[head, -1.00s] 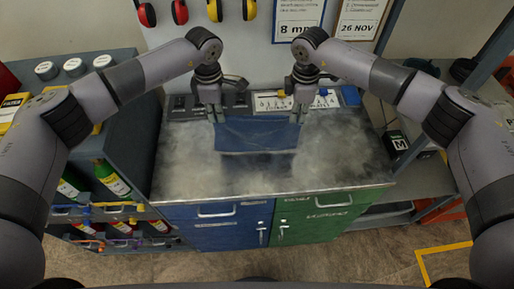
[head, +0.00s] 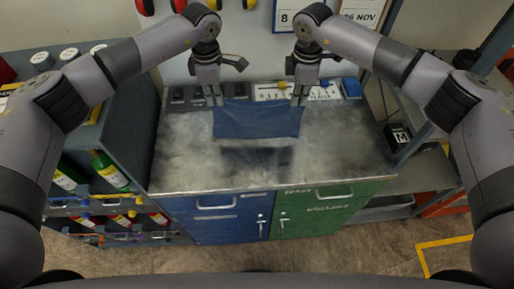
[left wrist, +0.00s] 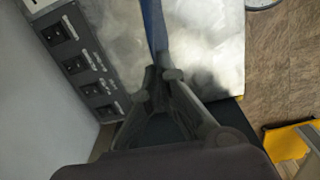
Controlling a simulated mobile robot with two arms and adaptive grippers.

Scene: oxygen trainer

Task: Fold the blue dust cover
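The blue dust cover (head: 257,120) hangs as a flat sheet between my two grippers, above the metal worktop (head: 180,165), with its dark shadow below it. My left gripper (head: 215,101) is shut on its upper left corner. My right gripper (head: 299,101) is shut on its upper right corner. In the left wrist view the cover (left wrist: 155,25) shows as a thin blue strip running up from the fingertips of my left gripper (left wrist: 158,75), which are close together on it.
Behind the worktop stands a panel of dark switches (head: 190,97) and a light control panel (head: 270,91). A blue drawer cabinet (head: 215,225) and a green one (head: 320,210) are below. A shelf with bottles (head: 110,170) stands left. The worktop around the cover is clear.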

